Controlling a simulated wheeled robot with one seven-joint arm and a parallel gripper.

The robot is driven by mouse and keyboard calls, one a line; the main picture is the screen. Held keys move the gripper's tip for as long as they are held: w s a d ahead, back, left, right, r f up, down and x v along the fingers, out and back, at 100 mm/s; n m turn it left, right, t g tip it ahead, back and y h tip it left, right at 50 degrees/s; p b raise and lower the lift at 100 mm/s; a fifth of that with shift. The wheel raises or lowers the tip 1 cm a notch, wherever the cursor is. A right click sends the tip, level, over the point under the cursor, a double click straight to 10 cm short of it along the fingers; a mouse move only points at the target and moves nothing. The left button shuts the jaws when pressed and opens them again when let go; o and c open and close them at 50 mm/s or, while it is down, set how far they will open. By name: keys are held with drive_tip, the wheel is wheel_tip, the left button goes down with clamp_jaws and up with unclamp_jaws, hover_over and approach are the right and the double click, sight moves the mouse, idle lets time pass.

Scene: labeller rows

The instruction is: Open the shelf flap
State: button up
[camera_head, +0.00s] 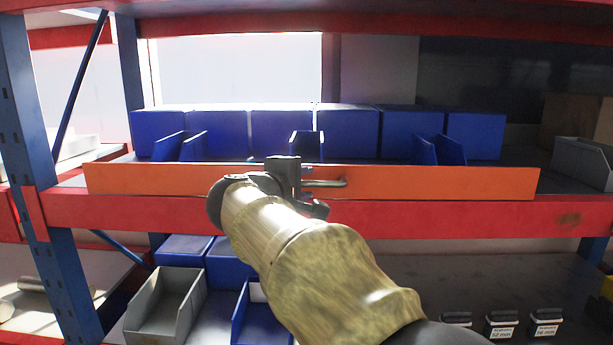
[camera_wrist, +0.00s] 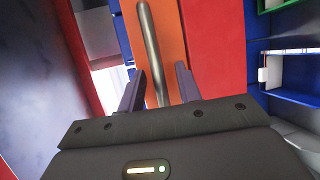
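The shelf flap (camera_head: 440,182) is a long orange panel, standing upright along the front of the middle shelf. Its grey bar handle (camera_head: 328,183) shows just right of my gripper (camera_head: 290,178) in the head view. In the wrist view the handle (camera_wrist: 149,40) runs down between the two spread fingers of my gripper (camera_wrist: 160,70), with gaps visible on both sides. My gripper is open around the handle and not closed on it. My gripper and arm hide part of the panel's middle and part of the handle.
Blue bins (camera_head: 285,134) stand in a row behind the flap. A red beam (camera_head: 450,218) runs just below it. A grey bin (camera_head: 165,305) and blue bins sit on the lower shelf. A blue upright (camera_head: 45,190) stands at the left.

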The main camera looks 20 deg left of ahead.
clamp_jaws()
